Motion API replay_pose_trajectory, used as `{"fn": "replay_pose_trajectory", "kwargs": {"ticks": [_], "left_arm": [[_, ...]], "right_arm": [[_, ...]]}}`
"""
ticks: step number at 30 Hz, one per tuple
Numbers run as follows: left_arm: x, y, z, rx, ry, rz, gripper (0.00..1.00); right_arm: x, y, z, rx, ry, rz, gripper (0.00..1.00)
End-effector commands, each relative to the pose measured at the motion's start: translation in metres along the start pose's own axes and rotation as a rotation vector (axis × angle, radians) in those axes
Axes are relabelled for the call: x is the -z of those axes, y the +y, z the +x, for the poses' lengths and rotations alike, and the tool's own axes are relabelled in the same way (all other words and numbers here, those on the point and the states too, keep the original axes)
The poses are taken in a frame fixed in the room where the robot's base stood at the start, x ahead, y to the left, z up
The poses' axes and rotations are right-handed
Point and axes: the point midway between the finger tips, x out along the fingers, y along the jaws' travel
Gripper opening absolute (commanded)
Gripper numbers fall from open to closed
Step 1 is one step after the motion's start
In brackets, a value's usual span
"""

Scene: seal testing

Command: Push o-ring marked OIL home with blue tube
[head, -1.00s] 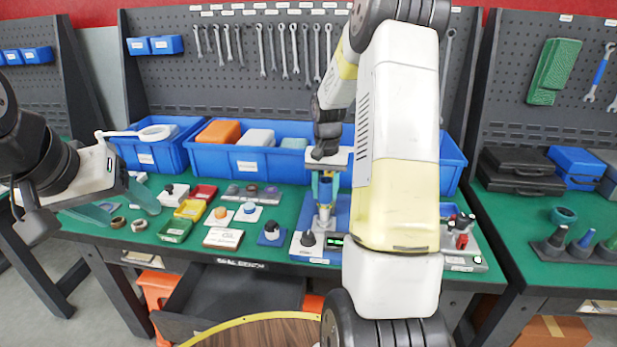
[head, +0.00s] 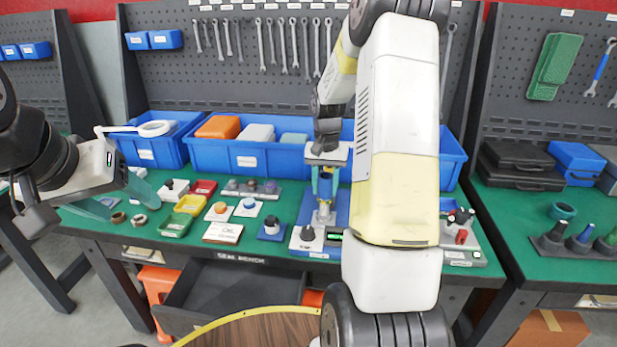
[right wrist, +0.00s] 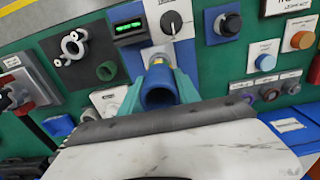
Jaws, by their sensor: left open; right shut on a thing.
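My right gripper (head: 325,187) is shut on the blue tube (right wrist: 158,88), which shows between its teal fingers in the right wrist view. The tube's far end meets or stands just over a yellowish part (right wrist: 157,62) of the fixture; whether they touch I cannot tell. In the head view the fixture stands on a blue base plate (head: 299,247) under my right gripper. No o-ring can be made out at the tube's end. My left gripper (head: 115,198) is open and empty above the bench's left end, near two small rings.
A display with green digits (right wrist: 128,27) and a black knob (right wrist: 171,22) are beside the fixture. Small trays, coloured buttons and a white lettered card (head: 222,233) lie left of it. Blue bins (head: 285,165) stand behind. An open drawer (head: 235,290) sticks out below.

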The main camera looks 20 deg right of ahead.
Motion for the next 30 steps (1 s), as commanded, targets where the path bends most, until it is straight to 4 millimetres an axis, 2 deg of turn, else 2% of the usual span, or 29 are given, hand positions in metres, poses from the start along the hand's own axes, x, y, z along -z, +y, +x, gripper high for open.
{"fn": "replay_pose_trajectory", "kwargs": {"ticks": [30], "left_arm": [[0.0,0.0,0.0,0.0,0.0,0.0,0.65]], "right_arm": [[0.0,0.0,0.016,0.0,0.0,0.0,0.0]]}}
